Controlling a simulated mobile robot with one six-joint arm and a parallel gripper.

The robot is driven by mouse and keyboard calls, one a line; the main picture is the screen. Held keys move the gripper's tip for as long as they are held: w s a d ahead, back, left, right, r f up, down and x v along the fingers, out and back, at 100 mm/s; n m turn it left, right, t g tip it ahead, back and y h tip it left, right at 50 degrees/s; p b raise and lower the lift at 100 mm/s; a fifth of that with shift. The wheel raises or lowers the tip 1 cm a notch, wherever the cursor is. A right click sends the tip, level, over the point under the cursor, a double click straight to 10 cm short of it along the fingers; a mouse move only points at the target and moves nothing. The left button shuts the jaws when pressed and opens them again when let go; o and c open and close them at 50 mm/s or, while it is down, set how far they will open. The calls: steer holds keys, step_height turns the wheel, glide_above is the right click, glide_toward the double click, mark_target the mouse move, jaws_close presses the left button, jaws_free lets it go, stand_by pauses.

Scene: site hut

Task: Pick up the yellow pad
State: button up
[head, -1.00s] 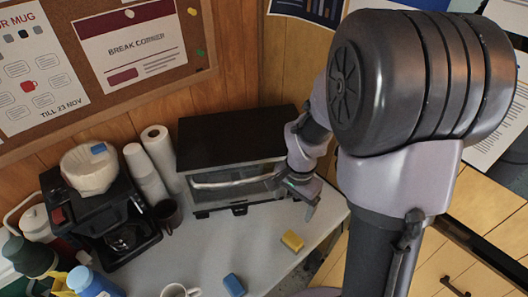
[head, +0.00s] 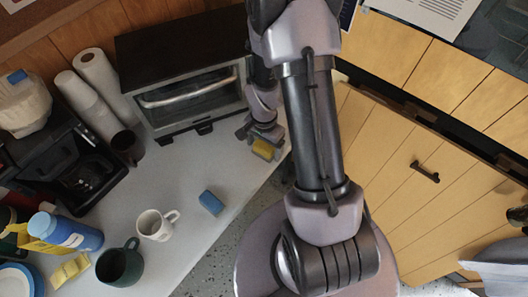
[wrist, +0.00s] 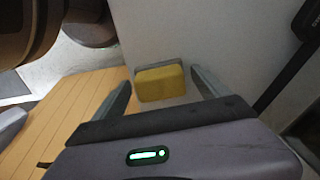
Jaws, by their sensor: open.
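The yellow pad (head: 263,149) is a small block with a grey layer on one side. It lies on the light counter near its right edge, in front of the toaster oven. My gripper (head: 261,137) is right at the pad in the head view, and part of it is hidden by my arm. In the wrist view the pad (wrist: 160,82) sits between the two spread fingers of my gripper (wrist: 162,88). A gap shows between the pad and each finger, so it is not held.
The toaster oven (head: 190,75) stands just behind my gripper. A blue pad (head: 211,203), a white mug (head: 156,225) and a dark green mug (head: 119,264) are on the counter (head: 185,180).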

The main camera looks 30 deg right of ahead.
mark_target(265, 147)
steer(key=shift+r, duration=0.1)
steer(key=shift+c, duration=0.3)
steer(key=c, duration=1.4)
steer(key=shift+r+p, duration=0.35)
steer(key=r, duration=0.1)
steer(key=r+p, duration=0.1)
steer(key=r, duration=0.1)
steer(key=shift+s+r+p, duration=0.1)
steer(key=shift+s+p, duration=0.15)
steer(key=shift+p, duration=0.15)
steer(key=s+p, duration=0.3)
steer(key=s, duration=0.2)
steer(key=s+d+p, duration=0.1)
steer(key=s+p, duration=0.3)
steer(key=s, duration=0.1)
steer(key=s+d+r+p, duration=0.1)
steer(key=s+p, duration=0.2)
steer(key=s, duration=0.2)
steer(key=shift+s+d+p, duration=0.15)
steer(key=shift+d+p, duration=0.1)
steer(key=shift+p, duration=0.15)
